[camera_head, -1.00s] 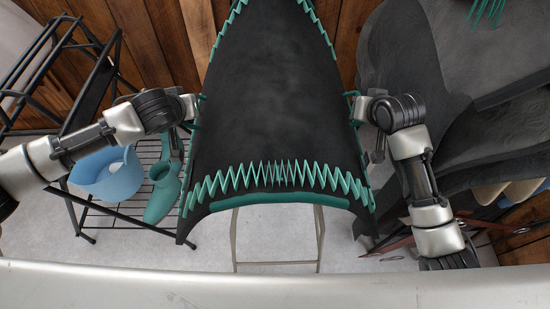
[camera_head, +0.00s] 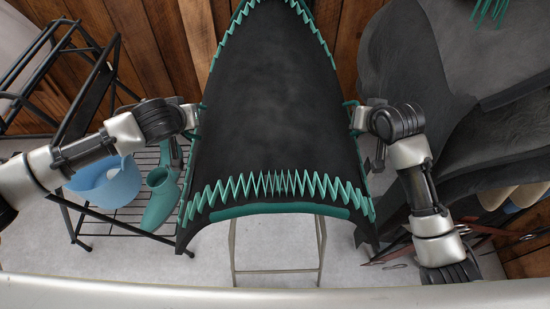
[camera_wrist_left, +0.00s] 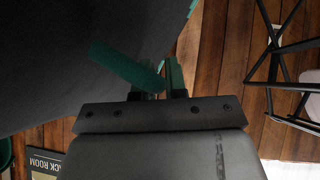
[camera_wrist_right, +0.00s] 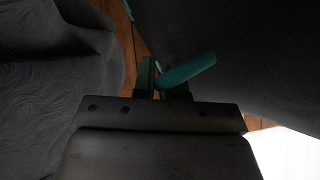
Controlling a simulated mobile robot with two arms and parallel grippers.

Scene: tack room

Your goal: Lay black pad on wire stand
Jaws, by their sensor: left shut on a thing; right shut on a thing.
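The black pad (camera_head: 272,110) has teal zigzag stitching along its edges and a teal bar across its near end. It hangs between my two grippers, its sides bending down, above a pale wire stand (camera_head: 276,271) whose legs show below the near edge. My left gripper (camera_head: 196,117) is shut on the pad's left side, where a teal strip shows in the left wrist view (camera_wrist_left: 125,68). My right gripper (camera_head: 353,117) is shut on the pad's right side, with a teal strip between its fingers in the right wrist view (camera_wrist_right: 185,71). The stand's top is hidden under the pad.
A black wire rack (camera_head: 110,222) at left holds a light blue tub (camera_head: 105,183) and a teal boot-shaped thing (camera_head: 160,200). A dark grey saddle-like form (camera_head: 440,60) fills the right. A wooden wall (camera_head: 155,45) stands behind. Reddish straps lie at lower right.

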